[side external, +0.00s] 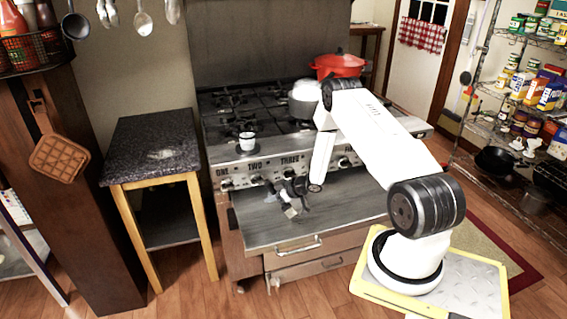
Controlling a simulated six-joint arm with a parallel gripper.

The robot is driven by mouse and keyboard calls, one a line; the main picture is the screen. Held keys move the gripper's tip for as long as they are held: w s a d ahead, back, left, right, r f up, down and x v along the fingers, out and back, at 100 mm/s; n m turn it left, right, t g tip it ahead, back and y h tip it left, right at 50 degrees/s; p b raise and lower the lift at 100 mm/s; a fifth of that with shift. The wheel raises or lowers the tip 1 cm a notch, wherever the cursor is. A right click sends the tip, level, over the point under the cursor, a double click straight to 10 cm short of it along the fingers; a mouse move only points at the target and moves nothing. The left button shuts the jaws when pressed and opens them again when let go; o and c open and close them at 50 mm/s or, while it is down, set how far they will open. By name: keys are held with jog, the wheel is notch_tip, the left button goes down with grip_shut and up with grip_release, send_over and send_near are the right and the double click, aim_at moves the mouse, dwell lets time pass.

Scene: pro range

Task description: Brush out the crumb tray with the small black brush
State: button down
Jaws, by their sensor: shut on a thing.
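The crumb tray (345,208) is a wide grey metal sheet pulled out from the front of the stove below the knobs. My gripper (297,196) points down over the left-middle part of the tray. It is shut on the small brush (291,211), whose lower end shows as a pale block with dark parts around it. The brush is at or just above the tray surface; I cannot tell whether it touches. Its handle is mostly hidden by the gripper, and crumbs are too small to make out.
A small dark-topped table (150,135) stands left. The floor before the tray is clear.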

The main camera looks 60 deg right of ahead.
jog(key=shift+w+a, duration=0.75)
jog(key=shift+w+d, duration=0.55)
jog(key=shift+s+d, duration=0.1)
jog(key=shift+s+d, duration=1.35)
jog(key=shift+s+d, duration=1.4)
jog(key=shift+r, duration=0.1)
jog(key=shift+r, duration=2.9)
